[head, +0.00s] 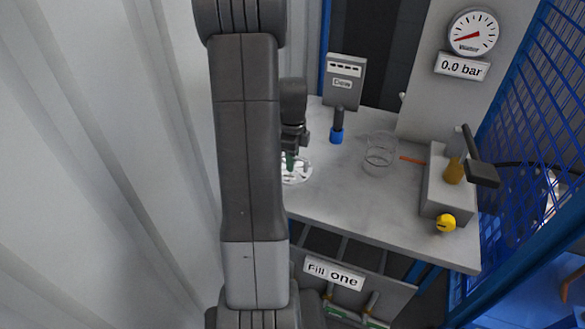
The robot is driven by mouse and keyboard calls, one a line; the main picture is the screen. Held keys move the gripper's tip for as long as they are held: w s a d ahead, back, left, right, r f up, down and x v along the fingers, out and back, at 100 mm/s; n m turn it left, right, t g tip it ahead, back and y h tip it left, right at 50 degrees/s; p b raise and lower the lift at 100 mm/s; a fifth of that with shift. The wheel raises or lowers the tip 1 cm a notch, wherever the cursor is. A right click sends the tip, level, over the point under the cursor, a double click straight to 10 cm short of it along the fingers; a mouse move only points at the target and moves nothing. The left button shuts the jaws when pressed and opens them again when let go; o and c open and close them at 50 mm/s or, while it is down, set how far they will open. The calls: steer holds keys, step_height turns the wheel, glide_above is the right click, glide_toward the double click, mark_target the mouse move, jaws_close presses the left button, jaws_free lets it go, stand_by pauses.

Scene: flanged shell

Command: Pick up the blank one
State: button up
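My gripper (291,152) is over the left part of the grey worktop, just above a pale, shiny round piece (298,176). A small dark green part shows at its tip. I cannot tell whether that is a fingertip or something between the fingers, nor whether the gripper touches the round piece. My arm hides the worktop to the left. No object that I can clearly make out as the blank one is in view; the pale piece is too small and partly covered to tell.
The worktop (345,205) holds a clear glass vessel (380,153), a grey block with a black lever (441,196) and a yellow knob (446,223). A grey box (345,80) on a blue-based post stands behind. A gauge (473,33) reads 0.0 bar. Blue mesh (530,90) bounds the right.

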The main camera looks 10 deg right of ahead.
jaws_close()
steer(key=shift+r, duration=0.15)
stand_by(1.2)
